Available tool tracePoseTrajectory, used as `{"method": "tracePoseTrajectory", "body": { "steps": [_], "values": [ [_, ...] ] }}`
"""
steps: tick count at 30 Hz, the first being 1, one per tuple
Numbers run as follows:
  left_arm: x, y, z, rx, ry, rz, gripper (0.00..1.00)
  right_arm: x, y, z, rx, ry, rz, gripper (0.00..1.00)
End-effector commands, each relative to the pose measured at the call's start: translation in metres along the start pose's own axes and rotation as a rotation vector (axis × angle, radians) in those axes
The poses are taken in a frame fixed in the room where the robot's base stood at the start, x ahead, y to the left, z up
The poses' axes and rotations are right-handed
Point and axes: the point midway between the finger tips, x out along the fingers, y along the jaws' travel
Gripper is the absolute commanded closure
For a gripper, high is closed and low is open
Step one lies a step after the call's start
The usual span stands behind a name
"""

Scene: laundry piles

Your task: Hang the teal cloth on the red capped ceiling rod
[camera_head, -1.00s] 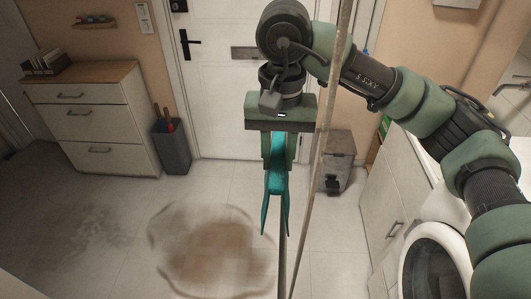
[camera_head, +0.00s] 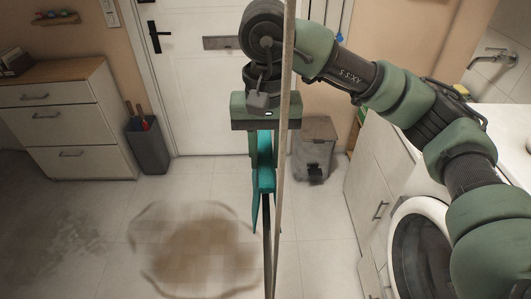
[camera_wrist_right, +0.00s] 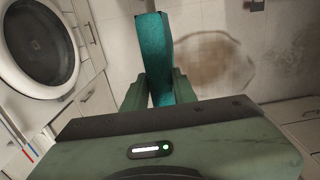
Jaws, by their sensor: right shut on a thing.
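My right gripper (camera_head: 263,158) hangs pointing down near the middle of the head view, shut on the teal cloth (camera_head: 265,180). The cloth hangs as a narrow folded strip below the fingers. In the right wrist view the cloth (camera_wrist_right: 159,60) lies between the two green fingers (camera_wrist_right: 158,88) and reaches beyond them. A thin pale rod (camera_head: 284,130) runs top to bottom in the head view, crossing in front of my right wrist and close beside the cloth. I cannot tell their gap in depth. No red cap shows. My left gripper is out of view.
A darker thin bar (camera_head: 267,250) shows below the cloth. A washing machine (camera_head: 422,255) stands at the right, a grey bin (camera_head: 315,150) by the door (camera_head: 200,95), and a drawer cabinet (camera_head: 75,120) at the left.

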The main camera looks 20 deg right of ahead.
Motion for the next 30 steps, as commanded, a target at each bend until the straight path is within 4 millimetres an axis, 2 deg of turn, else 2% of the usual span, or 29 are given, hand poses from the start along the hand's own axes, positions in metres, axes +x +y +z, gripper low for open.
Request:
{"method": "tracePoseTrajectory", "body": {
  "steps": [1,21,30],
  "values": [
    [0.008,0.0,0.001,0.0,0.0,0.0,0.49,0.008,0.0,0.0,0.0,0.0,0.0,1.0],
    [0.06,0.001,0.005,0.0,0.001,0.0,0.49,0.062,0.0,0.0,0.0,0.001,0.0,1.0],
    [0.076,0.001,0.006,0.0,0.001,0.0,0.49,0.078,0.0,0.0,0.0,0.001,0.0,1.0]
  ]
}}
